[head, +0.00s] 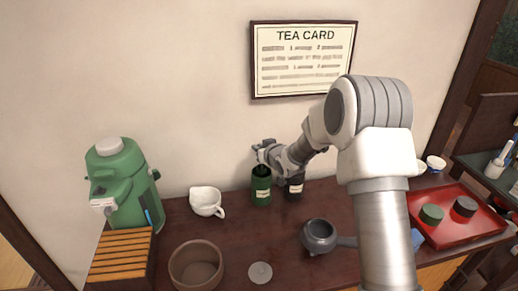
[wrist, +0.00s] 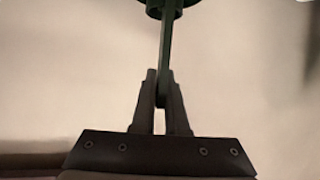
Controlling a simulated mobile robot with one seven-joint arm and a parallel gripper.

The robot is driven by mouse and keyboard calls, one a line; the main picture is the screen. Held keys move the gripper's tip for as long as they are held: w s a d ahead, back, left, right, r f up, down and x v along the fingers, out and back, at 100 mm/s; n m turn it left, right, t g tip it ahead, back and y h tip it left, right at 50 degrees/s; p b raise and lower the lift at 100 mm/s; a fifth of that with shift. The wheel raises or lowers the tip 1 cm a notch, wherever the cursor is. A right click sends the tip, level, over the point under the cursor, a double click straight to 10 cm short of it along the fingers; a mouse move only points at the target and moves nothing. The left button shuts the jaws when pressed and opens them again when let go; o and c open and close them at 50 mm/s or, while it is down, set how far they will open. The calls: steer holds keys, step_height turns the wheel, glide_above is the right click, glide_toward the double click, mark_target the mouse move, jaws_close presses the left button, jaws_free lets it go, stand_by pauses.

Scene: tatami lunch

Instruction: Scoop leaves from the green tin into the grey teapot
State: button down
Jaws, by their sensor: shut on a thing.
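The green tin (head: 261,192), with a pale label, stands upright and open near the wall. My gripper (head: 263,158) is just above its mouth in the head view. In the wrist view my gripper (wrist: 163,92) is shut on a thin dark handle (wrist: 166,48), apparently the scoop's. The handle runs up to a dark green rounded shape cut by the top edge. The scoop's bowl and any leaves on it cannot be made out. The grey teapot (head: 318,232) stands open to the front right of the tin, its side handle pointing right, partly behind my arm.
A dark tin (head: 296,191) stands close right of the green tin. A white spouted cup (head: 206,201), green dispenser (head: 122,186), brown bowl (head: 196,268) and grey disc (head: 260,273) lie left and front. A red tray (head: 455,232) holds green and black round pieces.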

step_height(320, 180, up, 5)
steer(key=shift+f+p, duration=0.2)
steer(key=shift+p, duration=0.95)
